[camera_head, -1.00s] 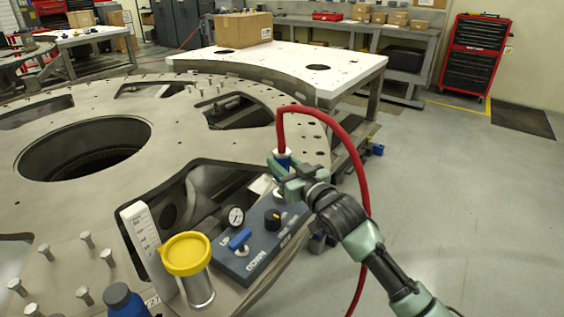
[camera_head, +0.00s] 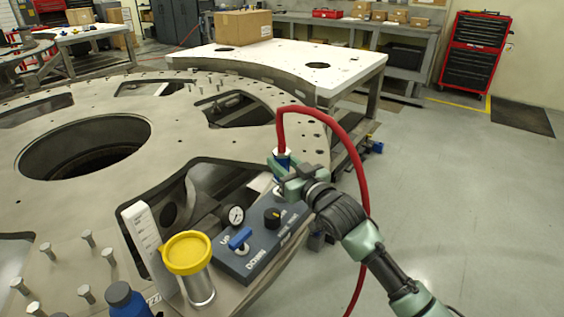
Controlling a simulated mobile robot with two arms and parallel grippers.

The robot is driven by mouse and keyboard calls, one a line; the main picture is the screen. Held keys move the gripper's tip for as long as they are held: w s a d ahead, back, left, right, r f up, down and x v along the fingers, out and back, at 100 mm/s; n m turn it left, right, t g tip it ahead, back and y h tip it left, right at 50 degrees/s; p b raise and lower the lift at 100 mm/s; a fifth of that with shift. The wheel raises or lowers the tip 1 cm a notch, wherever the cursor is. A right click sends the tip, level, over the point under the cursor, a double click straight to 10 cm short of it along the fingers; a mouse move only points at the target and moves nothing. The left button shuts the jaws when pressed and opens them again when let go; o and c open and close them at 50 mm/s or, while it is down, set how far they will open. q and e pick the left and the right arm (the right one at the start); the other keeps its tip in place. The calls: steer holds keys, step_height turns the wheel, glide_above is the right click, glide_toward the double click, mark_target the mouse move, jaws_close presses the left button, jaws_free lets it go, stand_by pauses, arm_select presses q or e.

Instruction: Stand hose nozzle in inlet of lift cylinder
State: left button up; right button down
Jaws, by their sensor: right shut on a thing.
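The hose nozzle (camera_head: 282,159) is a blue piece with a pale collar at the lower end of a red hose (camera_head: 330,122). My right gripper (camera_head: 284,174) is shut on it, holding it roughly upright at the back end of the dark control box. The nozzle's lower end is mostly hidden by the gripper, so I cannot tell if it touches anything below. A silver cylinder (camera_head: 201,288) with a yellow top (camera_head: 186,252) stands left of the box and may be the lift cylinder; no inlet is clearly visible. My left gripper is not in view.
The control box (camera_head: 236,264) has a gauge (camera_head: 236,215), a blue lever and a black knob. A white scale plate (camera_head: 146,240), a blue bottle (camera_head: 124,300) and several metal pins stand at lower left. The large turret plate (camera_head: 170,130) has wide openings. Open floor lies right.

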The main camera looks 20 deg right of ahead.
steer(key=shift+f+b, duration=0.9)
steer(key=shift+f, duration=1)
stand_by(1.6)
steer(key=c, duration=0.9)
jaws_free()
steer(key=shift+c, duration=0.2)
steer(key=shift+s, duration=0.1)
